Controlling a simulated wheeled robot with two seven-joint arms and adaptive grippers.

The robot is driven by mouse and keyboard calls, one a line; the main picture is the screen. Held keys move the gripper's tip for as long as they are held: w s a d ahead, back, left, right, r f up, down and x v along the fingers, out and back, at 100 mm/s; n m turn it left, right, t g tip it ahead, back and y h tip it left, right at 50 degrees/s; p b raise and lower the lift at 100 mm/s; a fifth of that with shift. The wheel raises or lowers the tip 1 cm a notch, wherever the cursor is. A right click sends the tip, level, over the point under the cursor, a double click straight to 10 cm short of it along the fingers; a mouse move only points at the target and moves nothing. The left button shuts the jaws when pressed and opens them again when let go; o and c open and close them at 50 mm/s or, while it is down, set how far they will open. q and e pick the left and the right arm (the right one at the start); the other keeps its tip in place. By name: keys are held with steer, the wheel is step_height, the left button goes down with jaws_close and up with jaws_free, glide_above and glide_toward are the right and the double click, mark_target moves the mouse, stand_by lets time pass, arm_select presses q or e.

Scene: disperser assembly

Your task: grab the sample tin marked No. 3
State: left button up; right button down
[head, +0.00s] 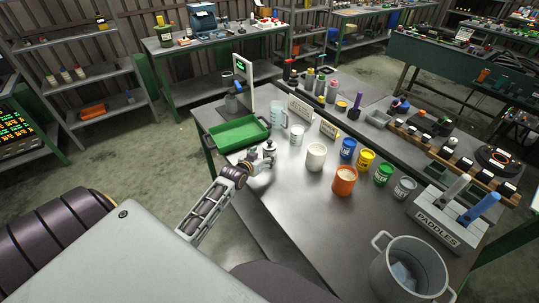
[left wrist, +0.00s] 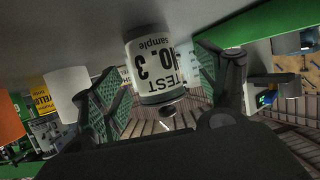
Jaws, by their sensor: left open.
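The sample tin (left wrist: 153,65) is pale with a dark rim and dark lettering "TEST NO. 3 sample", upside down in the left wrist view. In the head view a pale tin (head: 297,135), seemingly the same one, stands on the table just beyond my gripper; its lettering is too small to read. My left gripper (head: 266,153) is open near the green tray's front right corner. In the left wrist view the tin shows between the spread green-padded fingers of the gripper (left wrist: 155,70), with gaps on both sides. My right gripper is not in view.
A green tray (head: 228,134) lies left of the tin, and a clear jug (head: 279,117) stands behind. A white cup (head: 316,157) and an orange cup (head: 344,181) stand to the right. Blue (head: 348,149), yellow (head: 365,160) and green (head: 383,174) tins stand farther right.

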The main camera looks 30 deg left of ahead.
mark_target(266, 155)
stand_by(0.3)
arm_select(q)
steer(key=shift+w+d+f+p, duration=0.15)
steer(key=shift+w+f, duration=0.1)
steer(key=shift+w, duration=0.4)
steer(key=shift+w+d+f+p, duration=0.1)
steer(key=shift+w+f+p, duration=0.1)
steer(key=shift+w, duration=0.45)
steer(key=shift+x, duration=1.2)
steer(key=c, duration=1.3)
